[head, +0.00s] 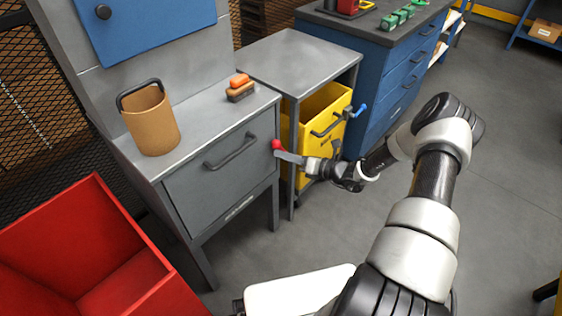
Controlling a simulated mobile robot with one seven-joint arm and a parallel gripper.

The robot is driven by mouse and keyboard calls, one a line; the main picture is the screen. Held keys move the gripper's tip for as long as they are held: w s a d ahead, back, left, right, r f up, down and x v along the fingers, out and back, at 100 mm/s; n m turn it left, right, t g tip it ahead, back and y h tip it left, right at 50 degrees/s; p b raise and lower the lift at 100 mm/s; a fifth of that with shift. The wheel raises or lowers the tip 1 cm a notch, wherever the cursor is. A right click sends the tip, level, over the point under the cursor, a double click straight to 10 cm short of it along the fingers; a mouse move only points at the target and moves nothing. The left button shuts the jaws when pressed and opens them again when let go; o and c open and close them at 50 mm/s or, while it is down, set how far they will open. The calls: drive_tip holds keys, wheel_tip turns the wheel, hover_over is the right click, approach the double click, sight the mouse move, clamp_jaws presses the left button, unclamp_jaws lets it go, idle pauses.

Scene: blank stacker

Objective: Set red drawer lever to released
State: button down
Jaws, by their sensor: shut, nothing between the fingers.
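The red drawer lever (277,145) shows as a small red knob at the right front edge of the grey cabinet, beside the grey drawer (222,168). My gripper (302,161) is just to the right of the lever, reaching toward it from the right, with its fingers shut and nothing held. The fingertips are close to the red knob; I cannot tell whether they touch it. The lever's pivot and the exact angle of its arm are partly hidden by my gripper.
A yellow drawer (325,122) with a blue lever (358,110) stands open behind my gripper. A red bin (92,228) is at lower left. Clear floor (500,140) lies to the right.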

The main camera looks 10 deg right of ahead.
drive_tip(key=d+m, duration=0.1)
drive_tip(key=w+r+m+y, duration=0.1)
drive_tip(key=shift+w+d+r+m+b, duration=0.15)
drive_tip(key=shift+d+m+b, duration=0.2)
drive_tip(key=shift+m, duration=0.05)
drive_tip(key=shift+w+d+r, duration=0.35)
drive_tip(key=shift+w+d, duration=0.1)
drive_tip(key=shift+d, duration=0.2)
drive_tip(key=shift+w+d, duration=0.1)
